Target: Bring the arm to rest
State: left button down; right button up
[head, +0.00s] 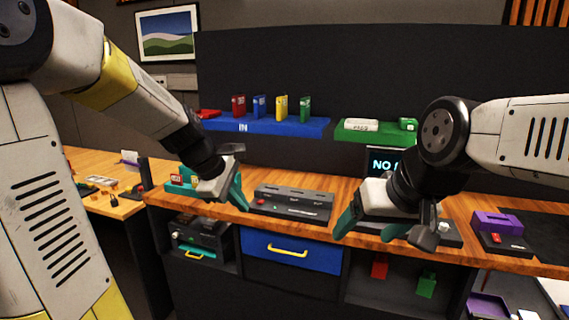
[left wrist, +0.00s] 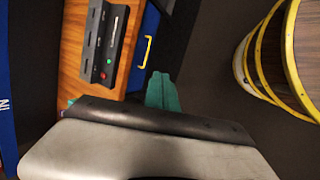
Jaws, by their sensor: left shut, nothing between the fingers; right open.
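My left gripper (head: 238,196) hangs over the front edge of the wooden counter (head: 330,190), left of a dark slotted box (head: 293,203). Its teal fingers (left wrist: 163,92) are shut together with nothing between them; the left wrist view shows them over dark floor, apart from the counter. My right gripper (head: 370,230) is open and empty at the counter's front edge. It partly hides a grey device (head: 447,236) with a pale knob, behind and to its right, and the lower part of a dark screen (head: 383,162).
A blue shelf (head: 275,127) holds several coloured binders; a green shelf (head: 370,135) is beside it. Below the counter are a blue drawer (head: 270,253) with a yellow handle and open cubbies. A purple box (head: 497,222) stands right. A yellow-banded barrel (left wrist: 285,55) shows in the left wrist view.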

pick_arm(q)
jog(key=s+a+r+m+y, duration=0.1)
jog(key=s+r+m, duration=0.1)
jog(key=s+m, duration=0.5)
jog(key=s+a+r+m+t+y, duration=0.1)
jog(key=s+a+r+m, duration=0.1)
jog(key=s+m, duration=0.6)
jog(key=shift+s+a+r+t, duration=0.15)
jog(key=shift+s+r+t, duration=0.2)
jog(key=shift+s, duration=1.4)
